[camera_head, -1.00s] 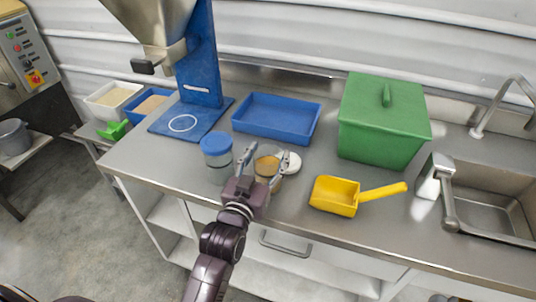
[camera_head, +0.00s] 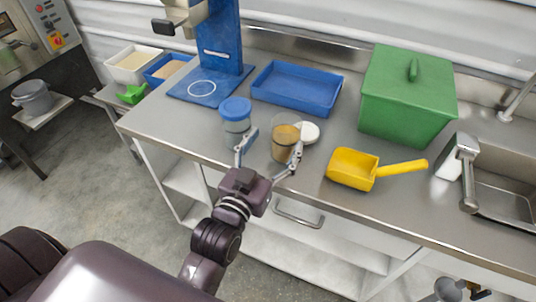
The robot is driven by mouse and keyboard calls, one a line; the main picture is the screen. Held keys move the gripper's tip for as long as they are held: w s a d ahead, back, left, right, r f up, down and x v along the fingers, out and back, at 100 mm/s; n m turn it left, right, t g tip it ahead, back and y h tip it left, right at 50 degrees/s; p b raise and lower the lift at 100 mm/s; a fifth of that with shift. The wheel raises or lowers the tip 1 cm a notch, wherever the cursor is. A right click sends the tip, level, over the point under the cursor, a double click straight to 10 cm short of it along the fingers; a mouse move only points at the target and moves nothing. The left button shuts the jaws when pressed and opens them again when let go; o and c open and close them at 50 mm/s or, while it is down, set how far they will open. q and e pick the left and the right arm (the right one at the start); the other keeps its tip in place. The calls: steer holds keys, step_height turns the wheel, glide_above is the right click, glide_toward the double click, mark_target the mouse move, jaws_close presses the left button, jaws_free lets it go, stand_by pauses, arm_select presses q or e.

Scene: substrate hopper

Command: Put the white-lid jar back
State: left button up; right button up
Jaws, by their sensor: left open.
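My left gripper (camera_head: 268,155) is open and empty, just in front of the two jars. Its right finger is close to the tan jar and its left finger is below the blue-lid jar; I cannot tell whether either touches. My right gripper is not in view.
A blue tray (camera_head: 297,88) lies behind the jars and a green lidded box (camera_head: 405,100) stands right of it. A yellow scoop (camera_head: 354,169) lies near the front edge. The blue hopper stand (camera_head: 226,40) is at the back left, the sink (camera_head: 505,185) at the right.

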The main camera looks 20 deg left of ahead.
arm_select(q)
steer(key=shift+s, duration=2.1)
steer(key=s+f+m+g, duration=0.1)
steer(key=s+f+g, duration=0.25)
steer(key=f, duration=0.35)
steer(key=s+f+g, duration=0.2)
steer(key=f+g, duration=0.2)
steer(key=f, duration=0.3)
steer(key=s+a+f+g, duration=0.3)
steer(key=s+f+g, duration=0.45)
steer(key=s, duration=0.65)
step_height(320, 180, down, 29)
steer(key=s, duration=0.3)
steer(key=s+a+f+m+g, duration=0.1)
steer(key=s+a+f+g, duration=0.1)
steer(key=s+f, duration=1.2)
steer(key=shift+s+a+f+y, duration=0.15)
steer(key=shift+s+a+y, duration=0.15)
steer(key=shift+s+a, duration=0.5)
